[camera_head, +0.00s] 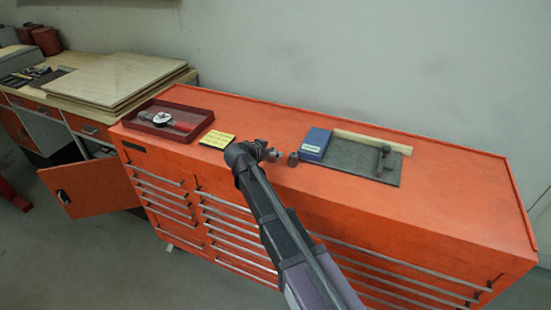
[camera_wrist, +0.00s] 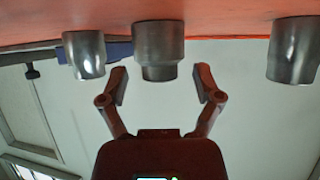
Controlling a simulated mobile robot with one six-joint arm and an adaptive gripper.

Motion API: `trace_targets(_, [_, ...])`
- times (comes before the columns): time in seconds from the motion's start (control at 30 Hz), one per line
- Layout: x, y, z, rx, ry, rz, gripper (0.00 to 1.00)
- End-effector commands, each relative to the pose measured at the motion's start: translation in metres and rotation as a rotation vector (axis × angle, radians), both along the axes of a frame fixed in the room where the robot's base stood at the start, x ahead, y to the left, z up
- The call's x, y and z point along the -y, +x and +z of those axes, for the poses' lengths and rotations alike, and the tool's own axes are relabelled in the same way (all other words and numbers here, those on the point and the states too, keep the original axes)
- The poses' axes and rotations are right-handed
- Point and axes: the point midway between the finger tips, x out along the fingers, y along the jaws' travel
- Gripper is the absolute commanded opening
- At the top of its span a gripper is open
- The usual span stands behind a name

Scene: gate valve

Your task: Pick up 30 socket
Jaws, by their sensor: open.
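Three grey metal sockets stand on the orange cabinet top in the wrist view, which is upside down. The widest, a stepped middle socket (camera_wrist: 158,50), is centred ahead of my open gripper (camera_wrist: 161,84). A smaller left socket (camera_wrist: 86,54) and a right socket (camera_wrist: 293,50) stand apart on either side. I see no size marking, so I cannot tell which one is the 30. In the head view my gripper (camera_head: 262,150) is low over the cabinet top, and a socket (camera_head: 292,159) shows to its right. My wrist partly hides the others.
The orange cabinet (camera_head: 440,190) carries a blue box (camera_head: 315,142), a grey mat (camera_head: 345,161) with a metal tool (camera_head: 384,160), a yellow note pad (camera_head: 217,139) and a dark red tray (camera_head: 200,132). A wall stands behind. The cabinet's right end is clear.

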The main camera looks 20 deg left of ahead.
Motion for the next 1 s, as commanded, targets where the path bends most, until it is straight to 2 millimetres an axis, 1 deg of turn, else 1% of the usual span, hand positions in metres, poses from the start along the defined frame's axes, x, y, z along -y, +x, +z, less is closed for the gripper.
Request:
trace_targets(0.43, [0.0002,-0.0003,0.0005,0.000,0.000,0.000,0.83])
trace_targets(0.47, [0.0002,-0.0003,0.0005,0.000,0.000,0.000,0.77])
trace_targets(0.5, [0.0003,-0.0002,0.0004,0.000,0.000,0.000,0.65])
trace_targets(0.57, [0.0003,-0.0002,0.0004,0.000,0.000,0.000,0.47])
trace_targets(0.6, [0.0003,-0.0002,0.0004,0.000,0.000,0.000,0.36])
trace_targets(0.67, [0.0003,-0.0001,0.0004,0.000,0.000,-0.001,0.18])
trace_targets(0.7, [0.0004,-0.0001,0.0004,0.000,0.000,-0.001,0.06])
trace_targets(0.73, [0.0004,-0.0002,0.0003,-0.001,0.000,-0.001,0.00])
trace_targets(1.0, [0.0006,-0.0001,0.0004,-0.001,0.001,-0.001,0.00])
